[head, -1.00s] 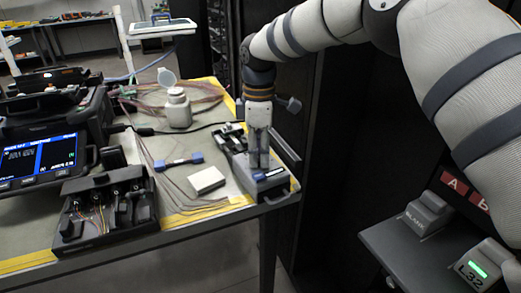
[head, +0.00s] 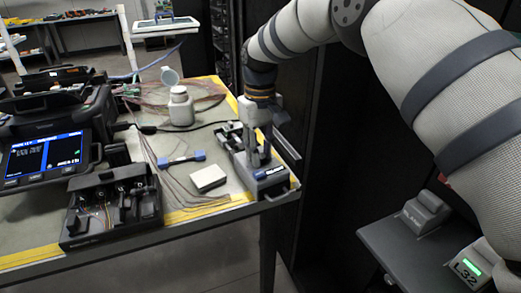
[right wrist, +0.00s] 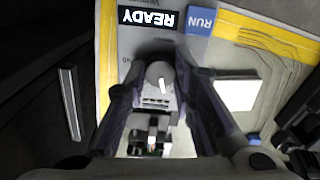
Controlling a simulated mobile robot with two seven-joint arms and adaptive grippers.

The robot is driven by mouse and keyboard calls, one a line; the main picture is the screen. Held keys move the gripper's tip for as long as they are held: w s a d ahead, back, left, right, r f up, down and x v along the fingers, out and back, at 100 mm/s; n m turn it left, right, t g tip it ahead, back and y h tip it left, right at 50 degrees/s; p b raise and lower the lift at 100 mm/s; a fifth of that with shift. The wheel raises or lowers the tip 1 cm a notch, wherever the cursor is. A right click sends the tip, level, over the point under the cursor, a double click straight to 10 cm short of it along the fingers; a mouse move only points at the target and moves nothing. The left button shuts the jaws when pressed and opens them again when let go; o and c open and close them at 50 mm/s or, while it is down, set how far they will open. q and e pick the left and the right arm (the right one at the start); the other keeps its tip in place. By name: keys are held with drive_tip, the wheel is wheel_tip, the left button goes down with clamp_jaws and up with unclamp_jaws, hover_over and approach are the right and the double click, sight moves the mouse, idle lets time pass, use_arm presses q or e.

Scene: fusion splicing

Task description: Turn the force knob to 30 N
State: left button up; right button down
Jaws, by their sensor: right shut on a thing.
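The grey tester (head: 272,186) stands at the table's right front corner. In the right wrist view its dark display (right wrist: 148,17) reads READY upside down, beside a blue RUN button (right wrist: 200,21). The dark force knob (right wrist: 158,70) has a white pointer line, seen between my fingers. My right gripper (head: 257,164) points down onto the tester and is shut on the knob; the fingers hide its sides. I cannot read the knob's force scale. My left gripper is not in view.
A white block (head: 208,178), a blue-ended tool (head: 181,160) and loose fibres lie left of the tester. A white bottle (head: 180,107) stands behind. A black splicer (head: 52,135) and black tray (head: 110,208) are at left. A dark cabinet is close on the right.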

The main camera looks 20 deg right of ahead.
drive_tip(key=m, duration=0.5)
drive_tip(key=shift+f+m, duration=0.1)
drive_tip(key=shift+m, duration=2.3)
drive_tip(key=c, duration=1.6)
unclamp_jaws()
drive_tip(key=shift+c, duration=0.2)
wheel_tip(320, 180, up, 12)
